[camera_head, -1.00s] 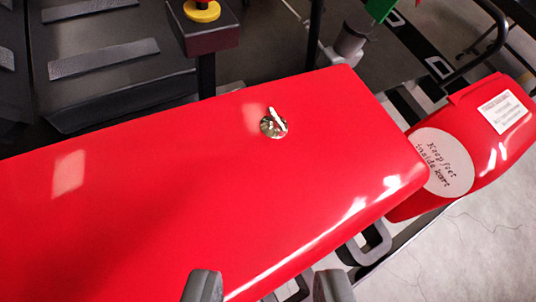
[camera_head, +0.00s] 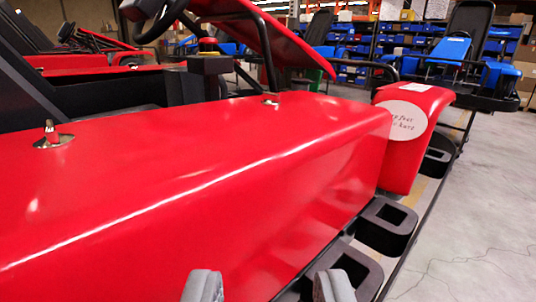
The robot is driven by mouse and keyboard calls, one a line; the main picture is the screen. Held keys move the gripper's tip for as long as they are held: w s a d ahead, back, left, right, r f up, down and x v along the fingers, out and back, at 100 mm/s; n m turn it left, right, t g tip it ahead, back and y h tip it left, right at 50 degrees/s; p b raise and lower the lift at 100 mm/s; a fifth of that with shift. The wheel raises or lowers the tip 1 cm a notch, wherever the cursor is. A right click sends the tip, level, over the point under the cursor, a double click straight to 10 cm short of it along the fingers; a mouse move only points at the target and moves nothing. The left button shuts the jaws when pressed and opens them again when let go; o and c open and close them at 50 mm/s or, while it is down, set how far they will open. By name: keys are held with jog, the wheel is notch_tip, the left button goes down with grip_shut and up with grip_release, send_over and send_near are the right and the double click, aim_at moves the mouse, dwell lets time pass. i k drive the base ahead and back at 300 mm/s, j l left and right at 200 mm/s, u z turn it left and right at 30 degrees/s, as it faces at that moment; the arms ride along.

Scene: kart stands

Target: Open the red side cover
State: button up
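The red side cover (camera_head: 240,160) of the kart fills the middle and left of the view as a long glossy red box. It looks closed. A metal latch pin with a round plate (camera_head: 53,138) stands on its top at the left. A second metal fastener (camera_head: 270,99) sits on the top near the far end. My gripper (camera_head: 268,287) shows at the bottom edge as two grey fingertips, apart with nothing between them. The fingers are in front of the cover's outer side face in the picture; whether they touch it, I cannot tell.
A red front part with a round white sign (camera_head: 402,120) stands beyond the cover. Black bumper loops (camera_head: 386,226) line the kart's lower edge. The grey floor (camera_head: 480,230) at right is open. Blue karts (camera_head: 465,58) stand behind.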

aim_at(247, 190)
jog(key=k+u, duration=0.15)
jog(key=u, duration=0.2)
jog(key=k+u, duration=0.1)
jog(key=u, duration=0.2)
jog(key=k+j+u, duration=0.1)
jog(key=u, duration=0.25)
jog(key=k+j+z, duration=0.1)
jog(key=k, duration=0.5)
